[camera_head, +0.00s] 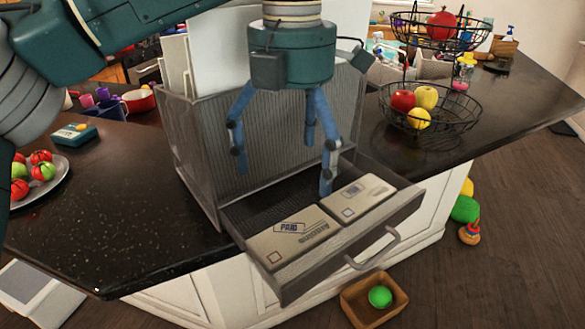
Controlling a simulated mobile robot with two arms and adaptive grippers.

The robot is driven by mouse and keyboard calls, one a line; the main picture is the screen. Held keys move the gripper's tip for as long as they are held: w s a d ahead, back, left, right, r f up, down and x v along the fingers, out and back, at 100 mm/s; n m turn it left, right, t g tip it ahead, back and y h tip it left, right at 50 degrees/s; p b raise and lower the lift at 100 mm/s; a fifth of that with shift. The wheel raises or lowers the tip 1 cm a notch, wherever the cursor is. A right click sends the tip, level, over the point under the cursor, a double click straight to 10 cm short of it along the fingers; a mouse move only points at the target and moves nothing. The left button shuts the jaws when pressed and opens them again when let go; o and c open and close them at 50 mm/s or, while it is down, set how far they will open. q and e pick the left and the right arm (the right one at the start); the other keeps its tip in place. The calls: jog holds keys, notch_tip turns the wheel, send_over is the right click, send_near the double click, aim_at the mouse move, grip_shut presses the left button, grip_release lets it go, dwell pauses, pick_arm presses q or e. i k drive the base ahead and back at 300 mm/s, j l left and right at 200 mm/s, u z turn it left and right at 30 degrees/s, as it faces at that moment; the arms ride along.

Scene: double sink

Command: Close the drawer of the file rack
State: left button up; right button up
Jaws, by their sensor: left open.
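The grey mesh file rack (200,150) stands on the dark counter with papers in its upper part. Its drawer (345,250) is pulled out toward the front right and reaches past the counter edge. Envelopes or packets marked "PAID" (300,245) lie in the drawer. A curved handle (378,250) is on the drawer's front. My left gripper (285,180) points down over the drawer, its fingers spread and empty. One fingertip is close above the packets; I cannot tell if it touches. The gripper hides part of the rack. My right gripper is not in view.
A two-tier wire fruit basket (430,115) stands to the right of the rack. A plate of tomatoes (40,175) and a small teal box (74,135) are at left. A wooden box with a green ball (380,296) is on the floor below the drawer.

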aim_at(247, 217)
jog(key=k, duration=1.5)
